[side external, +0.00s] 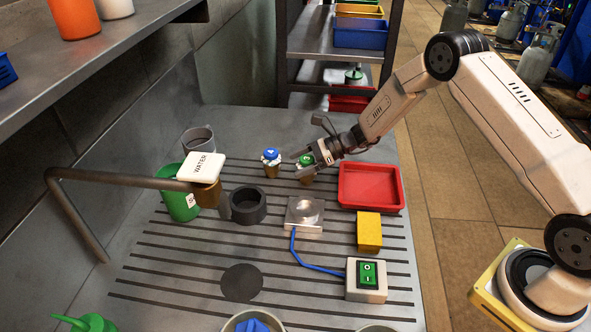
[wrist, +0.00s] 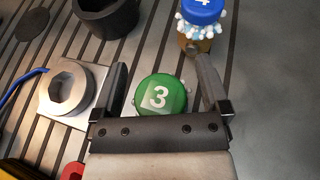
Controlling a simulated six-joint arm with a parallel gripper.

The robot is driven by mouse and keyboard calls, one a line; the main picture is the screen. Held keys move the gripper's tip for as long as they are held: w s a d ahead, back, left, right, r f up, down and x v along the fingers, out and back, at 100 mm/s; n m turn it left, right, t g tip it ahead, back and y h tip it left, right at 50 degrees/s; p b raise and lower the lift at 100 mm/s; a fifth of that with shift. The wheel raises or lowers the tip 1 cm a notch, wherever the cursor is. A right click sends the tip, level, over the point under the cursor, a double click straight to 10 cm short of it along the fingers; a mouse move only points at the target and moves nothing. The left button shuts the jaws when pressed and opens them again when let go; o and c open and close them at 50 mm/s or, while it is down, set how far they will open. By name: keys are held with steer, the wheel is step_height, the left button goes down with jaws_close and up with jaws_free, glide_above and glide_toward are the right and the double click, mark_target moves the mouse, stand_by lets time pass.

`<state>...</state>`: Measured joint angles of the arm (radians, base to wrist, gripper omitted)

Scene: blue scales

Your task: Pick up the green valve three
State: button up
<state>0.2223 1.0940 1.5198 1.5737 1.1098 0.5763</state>
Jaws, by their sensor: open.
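The green valve three (wrist: 161,96) has a round green cap with a white 3 and lies between my open gripper's fingers in the wrist view. In the side view the same valve (side external: 305,161) stands on the metal table, partly covered by my gripper. My gripper (wrist: 163,90) has one finger on each side of the cap, with a visible gap on the left; contact on the right is unclear. In the side view my gripper (side external: 311,158) is at the valve from the right. The valve's lower body is mostly hidden.
A blue-capped valve marked 4 (wrist: 201,12) stands close to the right finger; it also shows in the side view (side external: 271,157).

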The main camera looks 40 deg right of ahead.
jaws_close()
steer(key=shift+r, duration=0.25)
steer(key=shift+r, duration=1.4)
steer(key=s+r, duration=0.9)
steer(key=s, duration=0.5)
steer(key=shift+d+r, duration=0.4)
